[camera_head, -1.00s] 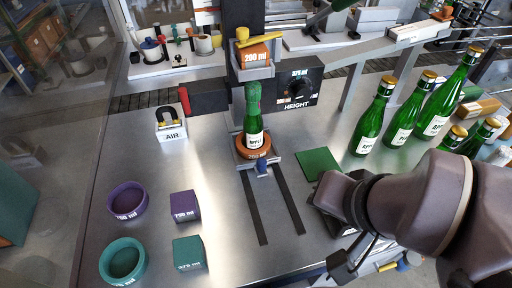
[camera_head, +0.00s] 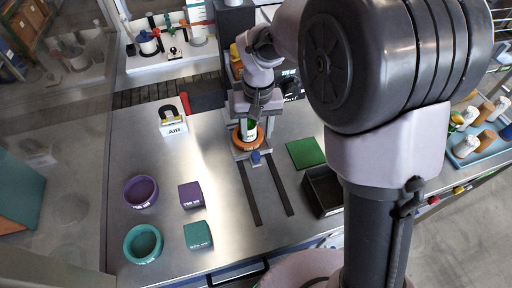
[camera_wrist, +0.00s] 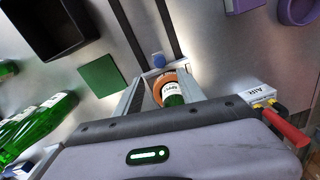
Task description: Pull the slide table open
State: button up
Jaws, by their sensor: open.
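The slide table is a small pale plate (camera_head: 238,156) with a blue knob (camera_head: 256,157) at its front, at the back end of two dark rails (camera_head: 278,187). It bears an orange ring (camera_head: 241,145) with a green bottle (camera_head: 249,133) standing in it. The knob (camera_wrist: 158,60) and ring (camera_wrist: 158,91) also show in the wrist view. My gripper (camera_head: 252,120) is over the slide table at the bottle. In the wrist view its two grey fingers (camera_wrist: 163,76) are apart, one each side of the bottle and ring. The bottle's top is hidden by my gripper.
A green square (camera_head: 305,153) and a black bin (camera_head: 324,187) are right of the rails. Purple and teal rings (camera_head: 141,191) and blocks (camera_head: 196,235) lie left. The AIR block (camera_head: 172,121) stands behind left. The surface along the rails is clear.

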aim_at(256, 154)
notch_tip(256, 154, down, 11)
jog(key=shift+a+r+b, duration=0.1)
jog(key=shift+r+b, duration=0.05)
jog(key=shift+b, duration=1.05)
grip_shut()
dwell(0.4)
